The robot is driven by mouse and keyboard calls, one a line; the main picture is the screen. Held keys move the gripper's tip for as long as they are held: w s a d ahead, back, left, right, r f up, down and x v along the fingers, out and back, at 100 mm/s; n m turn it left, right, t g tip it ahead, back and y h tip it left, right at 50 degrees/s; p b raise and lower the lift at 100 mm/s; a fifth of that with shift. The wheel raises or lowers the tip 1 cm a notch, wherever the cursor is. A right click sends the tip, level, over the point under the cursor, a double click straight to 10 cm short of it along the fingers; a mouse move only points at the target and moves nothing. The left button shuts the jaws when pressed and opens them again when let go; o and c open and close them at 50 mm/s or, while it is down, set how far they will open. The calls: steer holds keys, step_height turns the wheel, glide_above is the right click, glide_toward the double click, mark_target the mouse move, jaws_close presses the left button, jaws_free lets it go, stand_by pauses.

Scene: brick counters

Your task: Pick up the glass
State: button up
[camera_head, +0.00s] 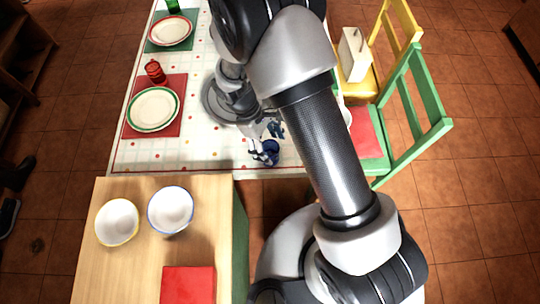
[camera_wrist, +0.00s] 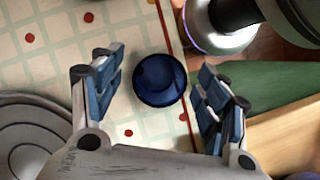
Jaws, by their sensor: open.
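A dark blue glass (camera_wrist: 158,79) stands on the checked tablecloth, seen from above in the wrist view as a round rim with a dark inside. My gripper (camera_wrist: 156,72) is open over it, with one blue-padded finger to its left and one to its right. In the head view my gripper (camera_head: 266,142) is low over the table's near part; the glass there is hard to tell from the blue finger pads.
A grey ringed disc (camera_wrist: 30,135) lies left of the gripper. A white plate (camera_head: 153,109) and red glass (camera_head: 154,71) are further left. A wooden counter (camera_head: 130,268) with two bowls (camera_head: 117,222) (camera_head: 170,209) stands nearest; a green chair (camera_head: 428,95) is right.

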mark_target(277, 159)
steer(key=x, duration=0.2)
steer(key=b+x, duration=0.2)
steer(key=x, duration=0.1)
steer(key=shift+a+f, duration=0.15)
steer(key=shift+f, duration=0.3)
steer(key=shift+r, duration=0.1)
steer(key=c, duration=1.3)
